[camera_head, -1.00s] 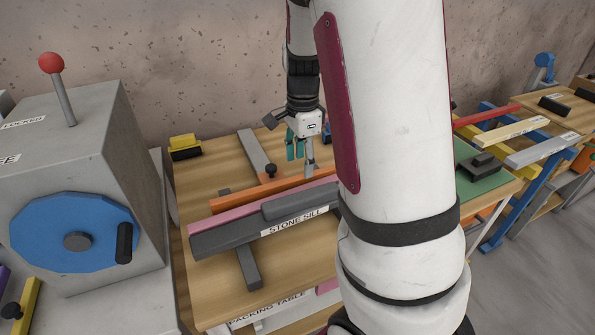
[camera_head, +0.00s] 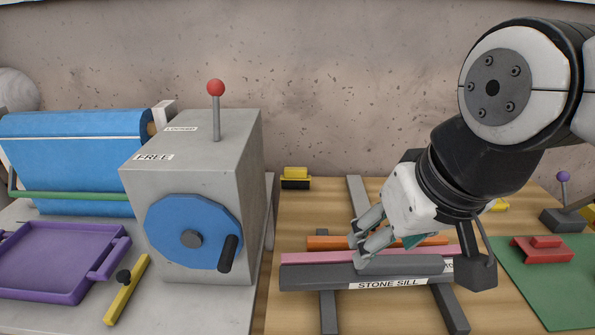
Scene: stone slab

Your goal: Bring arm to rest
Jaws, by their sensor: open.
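My gripper (camera_head: 366,240) is in the head view, at the right of centre, its grey fingers pointing down and to the left. It is open and appears empty, in front of or just above the stone sill (camera_head: 330,277). The sill is a dark grey bar labelled "STONE SILL", lying across dark supports on the packing table. Whether the fingers touch the sill I cannot tell. My arm comes in from the upper right and hides part of the table behind it.
A grey box (camera_head: 190,170) with a blue crank wheel and red-knobbed lever stands left of the wooden table (camera_head: 285,210). A purple tray (camera_head: 60,262) and blue roll (camera_head: 75,150) are farther left. A red block (camera_head: 543,250) lies on a green mat (camera_head: 560,290) at the right.

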